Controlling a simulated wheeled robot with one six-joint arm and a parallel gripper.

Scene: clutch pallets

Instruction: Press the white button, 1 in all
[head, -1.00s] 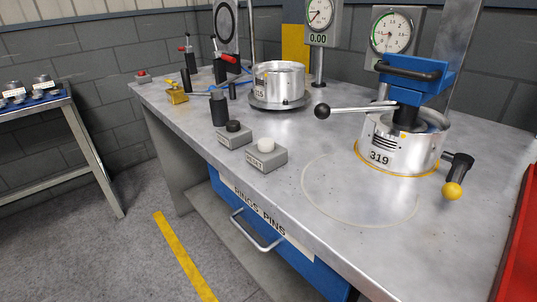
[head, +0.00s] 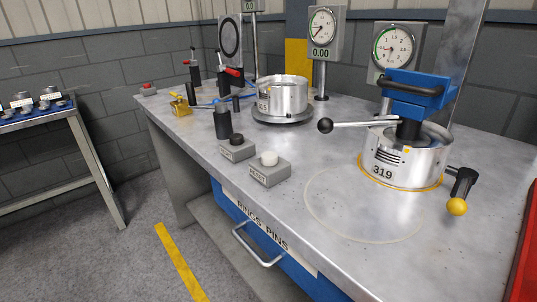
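The white button (head: 269,158) is a round cap on top of a small grey box (head: 270,173) with a label that seems to read RESET. The box stands near the front edge of the metal workbench (head: 230,182). A similar grey box with a black button (head: 236,139) stands just behind it to the left. The white button stands up clear, with nothing touching it. My gripper is not in view.
Another silver drum (head: 282,95), dial gauges (head: 322,27) and a black cylinder (head: 222,121) stand behind. The bench right of the white button is bare.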

